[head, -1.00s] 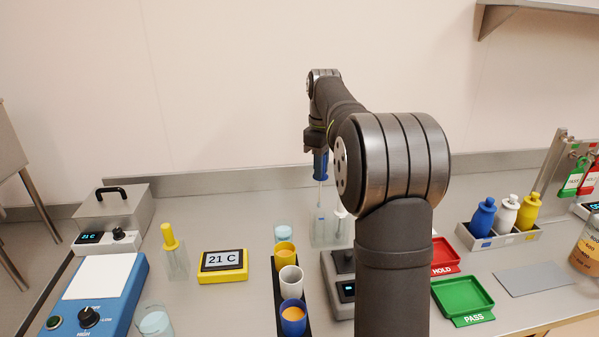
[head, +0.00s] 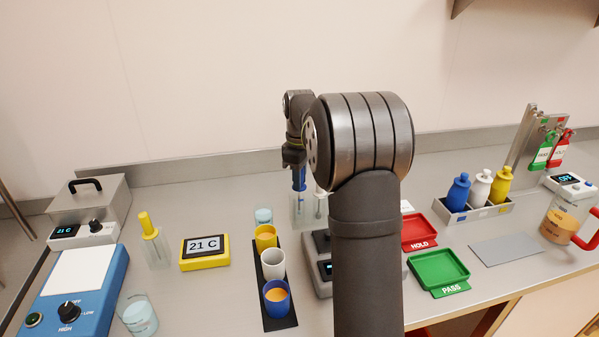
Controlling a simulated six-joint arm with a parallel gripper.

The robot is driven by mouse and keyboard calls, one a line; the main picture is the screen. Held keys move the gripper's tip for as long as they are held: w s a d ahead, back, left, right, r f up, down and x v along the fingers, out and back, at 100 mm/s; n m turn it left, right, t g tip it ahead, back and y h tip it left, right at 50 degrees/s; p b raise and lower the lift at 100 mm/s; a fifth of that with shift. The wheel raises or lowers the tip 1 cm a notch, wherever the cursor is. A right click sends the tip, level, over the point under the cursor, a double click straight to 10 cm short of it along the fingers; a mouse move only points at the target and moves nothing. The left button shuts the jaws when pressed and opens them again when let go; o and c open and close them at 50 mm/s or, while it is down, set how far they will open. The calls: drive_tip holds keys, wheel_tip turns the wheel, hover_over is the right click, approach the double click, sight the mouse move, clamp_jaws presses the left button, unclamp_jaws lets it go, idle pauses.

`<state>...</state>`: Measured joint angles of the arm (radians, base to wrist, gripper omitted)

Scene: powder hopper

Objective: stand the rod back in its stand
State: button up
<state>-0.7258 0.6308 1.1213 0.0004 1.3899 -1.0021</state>
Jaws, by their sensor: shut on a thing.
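My gripper (head: 295,163) is shut on the blue handle of a rod (head: 299,180). The rod hangs upright, with the bottom of its handle close to the top of a clear stand (head: 303,213). Its thin lower part overlaps the stand in the picture. I cannot tell whether the rod rests on the stand's bottom. A white-topped rod (head: 320,204) stands at the right of the same stand, partly hidden by my arm. A yellow-handled rod (head: 148,224) stands in another clear stand (head: 156,253) at the left.
Yellow, white and blue cups stand in a black rack (head: 281,324) in front of the stand. A grey device (head: 318,279) is partly behind my arm. A yellow 21 C display (head: 205,252) lies left.

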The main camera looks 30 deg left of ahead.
drive_tip(key=shift+f, duration=0.1)
idle(0.3)
drive_tip(key=shift+f, duration=1.1)
drive_tip(key=o, duration=1.6)
drive_tip(key=shift+c, duration=0.2)
drive_tip(key=shift+r, duration=3.75)
